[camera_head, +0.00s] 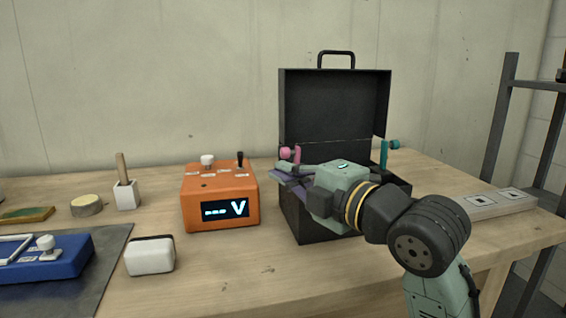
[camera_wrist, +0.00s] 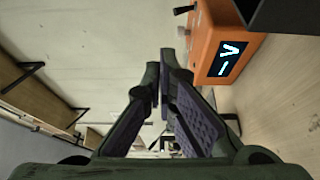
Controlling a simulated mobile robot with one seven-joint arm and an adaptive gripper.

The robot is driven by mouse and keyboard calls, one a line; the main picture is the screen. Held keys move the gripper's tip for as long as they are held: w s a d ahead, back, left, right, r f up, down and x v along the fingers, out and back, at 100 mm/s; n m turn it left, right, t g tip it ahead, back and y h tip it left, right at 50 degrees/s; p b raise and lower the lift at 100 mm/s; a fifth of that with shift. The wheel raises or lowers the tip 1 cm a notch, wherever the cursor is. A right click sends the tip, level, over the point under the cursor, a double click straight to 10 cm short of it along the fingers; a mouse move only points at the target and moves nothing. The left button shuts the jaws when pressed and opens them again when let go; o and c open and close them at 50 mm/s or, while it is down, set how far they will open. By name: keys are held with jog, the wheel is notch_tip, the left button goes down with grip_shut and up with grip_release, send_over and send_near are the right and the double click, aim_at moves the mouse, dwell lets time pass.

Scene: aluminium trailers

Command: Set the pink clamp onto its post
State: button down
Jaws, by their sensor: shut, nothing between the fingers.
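The pink clamp (camera_head: 288,153) shows in the head view at the left side of the open black case (camera_head: 335,110), just behind my fingers. Its round knob and part of a short upright show; its lower part is hidden by my gripper. My gripper (camera_head: 278,172) lies over the case, with its purple-padded fingers pointing left. In the wrist view my gripper (camera_wrist: 162,82) has its fingers together with nothing between them. I cannot tell whether the fingers touch the clamp. The clamp does not show clearly in the wrist view, and its post cannot be made out.
A teal clamp (camera_head: 388,147) stands at the case's right side. An orange voltage box (camera_head: 222,192) stands close left of the case. A white block (camera_head: 150,256), a blue device (camera_head: 60,262) and small tools lie farther left. A flat panel (camera_head: 500,203) lies at right.

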jog(key=w+a+p, duration=0.2)
jog(key=w+p, duration=0.1)
jog(key=w, duration=0.5)
jog(key=shift+w+a+p, duration=0.2)
jog(key=shift+p, duration=0.15)
jog(key=shift+d+r+m+t+b, duration=0.2)
jog(key=shift+d+m+t+b, duration=0.15)
jog(key=shift+m+b, duration=0.3)
jog(key=d+m+t+b, duration=0.1)
jog(key=m, duration=0.1)
jog(key=d+m+t+b, duration=0.1)
jog(key=m, duration=0.1)
jog(key=w+d+r+m+t+b, duration=0.1)
jog(key=m+b, duration=0.1)
jog(key=m, duration=0.1)
jog(key=shift+w+d+r+y, duration=0.1)
jog(key=shift+d+y, duration=0.2)
jog(key=shift+d, duration=0.05)
jog(key=shift+w+d+r+b, duration=0.1)
jog(key=shift+w+d+b, duration=0.1)
jog(key=shift+d+b, duration=0.7)
jog(key=shift+d, duration=0.1)
